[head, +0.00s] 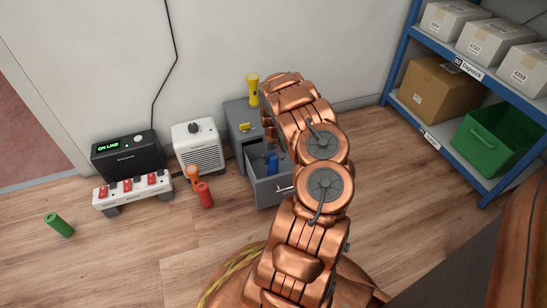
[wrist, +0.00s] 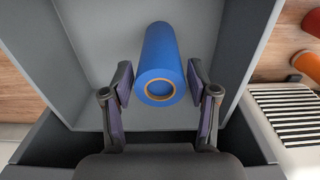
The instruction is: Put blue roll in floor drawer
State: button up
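The blue roll (head: 272,163) is inside the open grey floor drawer (head: 274,191), and it looks upright there in the head view. In the wrist view the blue roll (wrist: 160,50) shows its round end with an orange ring toward me, over the grey drawer floor (wrist: 98,40). My gripper (wrist: 158,84) is open, with one finger on each side of the roll's near end. A narrow gap shows between each finger and the roll. In the head view my arm partly covers the drawer and hides most of the gripper.
A yellow flashlight (head: 252,90) stands on the drawer cabinet (head: 238,113). Left are a white heater (head: 199,152), orange roll (head: 193,178), red roll (head: 205,195), power strip (head: 132,193), black device (head: 127,155) and green roll (head: 59,224). A shelf (head: 440,55) stands right.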

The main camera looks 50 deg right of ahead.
jog(key=shift+o, duration=0.9)
notch_tip(320, 180, up, 11)
jog(key=p, duration=0.4)
jog(key=shift+f, duration=0.15)
jog(key=shift+r+p, duration=0.3)
jog(key=shift+r, duration=0.55)
